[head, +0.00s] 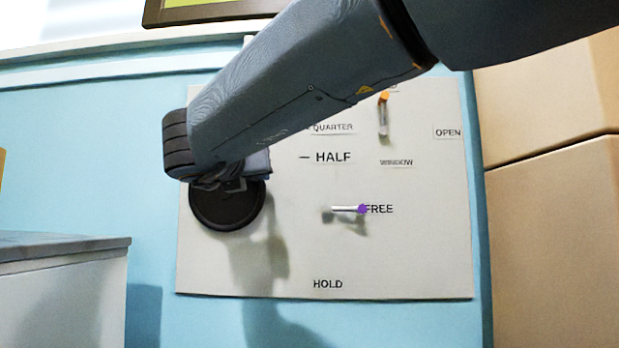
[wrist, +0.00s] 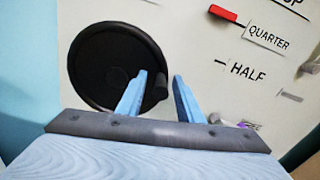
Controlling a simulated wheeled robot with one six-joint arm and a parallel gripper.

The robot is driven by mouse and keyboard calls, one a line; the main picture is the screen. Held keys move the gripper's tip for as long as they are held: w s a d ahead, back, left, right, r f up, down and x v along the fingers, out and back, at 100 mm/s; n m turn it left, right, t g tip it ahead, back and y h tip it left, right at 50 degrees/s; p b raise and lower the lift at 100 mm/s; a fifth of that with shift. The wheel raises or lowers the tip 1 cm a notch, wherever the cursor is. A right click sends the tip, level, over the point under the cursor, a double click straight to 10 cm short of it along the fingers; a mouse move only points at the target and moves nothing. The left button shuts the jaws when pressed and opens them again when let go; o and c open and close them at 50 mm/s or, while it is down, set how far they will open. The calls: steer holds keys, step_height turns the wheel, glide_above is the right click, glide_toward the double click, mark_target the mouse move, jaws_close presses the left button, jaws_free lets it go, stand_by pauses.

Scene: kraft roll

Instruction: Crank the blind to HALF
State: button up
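The crank is a black disc (head: 228,207) at the left of a pale panel (head: 420,250), partly hidden by my arm in the head view. In the wrist view the crank disc (wrist: 105,65) shows with a dark knob (wrist: 155,90) at its right side. My gripper (wrist: 160,75) is open, its two blue fingers apart, with the knob seen between them, close to the left finger; contact cannot be told. A red marker (wrist: 222,13) sits above and left of the QUARTER label (wrist: 268,38). The HALF label (head: 333,157) is lower, with a dash beside it. The blind itself cannot be made out clearly.
A lever with a purple end (head: 348,209) points at the FREE label (head: 379,209); HOLD (head: 328,284) is below. An orange-ended lever (head: 383,115) stands upright near WINDOW and OPEN. Cardboard boxes (head: 555,220) are at right, a grey-topped cabinet (head: 60,290) at lower left.

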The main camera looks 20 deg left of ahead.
steer(key=p+v, duration=0.1)
steer(key=v, duration=0.6)
steer(key=shift+s, duration=0.35)
steer(key=shift+d, duration=0.1)
